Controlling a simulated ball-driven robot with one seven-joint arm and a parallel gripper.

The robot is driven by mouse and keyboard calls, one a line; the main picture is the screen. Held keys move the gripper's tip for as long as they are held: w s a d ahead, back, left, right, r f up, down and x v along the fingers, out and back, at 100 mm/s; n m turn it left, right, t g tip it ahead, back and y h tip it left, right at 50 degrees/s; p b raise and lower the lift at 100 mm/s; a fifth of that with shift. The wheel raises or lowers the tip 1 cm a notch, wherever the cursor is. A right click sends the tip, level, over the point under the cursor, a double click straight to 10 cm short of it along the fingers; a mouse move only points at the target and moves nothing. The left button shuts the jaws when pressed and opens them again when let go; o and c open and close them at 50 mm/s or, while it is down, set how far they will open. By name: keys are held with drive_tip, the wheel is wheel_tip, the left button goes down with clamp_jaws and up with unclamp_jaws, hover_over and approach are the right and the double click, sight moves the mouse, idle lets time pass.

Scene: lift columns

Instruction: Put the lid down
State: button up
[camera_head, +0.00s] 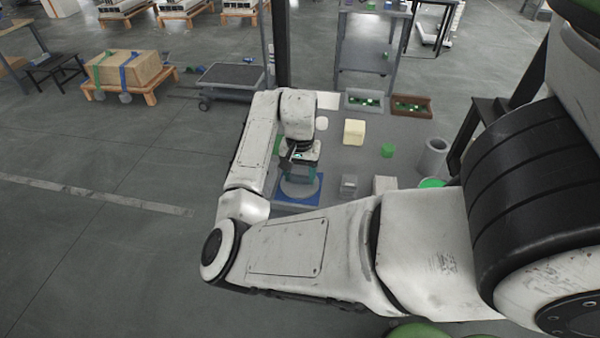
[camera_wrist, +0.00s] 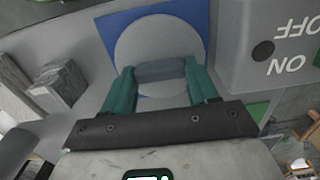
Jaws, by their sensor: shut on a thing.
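The lid is a round, light grey disc with a dark grey bar handle; it shows in the wrist view (camera_wrist: 150,40) and in the head view (camera_head: 300,188). My gripper (camera_wrist: 160,74) has its two teal fingers shut on the ends of the handle. In the head view my gripper (camera_head: 298,170) points down over the lid. Below the lid is a blue square (camera_head: 281,200), which also shows around the disc in the wrist view (camera_wrist: 118,22). I cannot tell whether the lid touches the blue square. The lid's underside is hidden.
A grey box marked ON and OFF (camera_wrist: 275,30) stands close at the right in the wrist view. Grey blocks (camera_wrist: 58,84) are at its left.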

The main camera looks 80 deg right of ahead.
drive_tip(key=shift+f, duration=0.2)
drive_tip(key=o, duration=1)
drive_tip(key=shift+o, duration=0.2)
drive_tip(key=shift+r, duration=0.1)
wheel_tip(320, 180, up, 12)
drive_tip(key=n+h, duration=0.5)
drive_tip(key=n, duration=0.2)
hover_over(295, 187)
wheel_tip(295, 187, down, 4)
drive_tip(key=f, duration=0.1)
drive_tip(key=a+f+n+t, duration=0.1)
drive_tip(key=a+f+n, duration=0.35)
drive_tip(key=a, duration=0.35)
drive_tip(key=s+a+f+n+y, duration=0.2)
drive_tip(key=s+a+f, duration=0.1)
drive_tip(key=a, duration=0.6)
drive_tip(key=s+a+f+n+y, duration=0.2)
drive_tip(key=a+f, duration=0.4)
drive_tip(key=a, duration=0.3)
drive_tip(key=shift+s+a+n+y+p, duration=0.35)
drive_tip(key=shift+s+n, duration=0.3)
drive_tip(key=shift+s, duration=0.4)
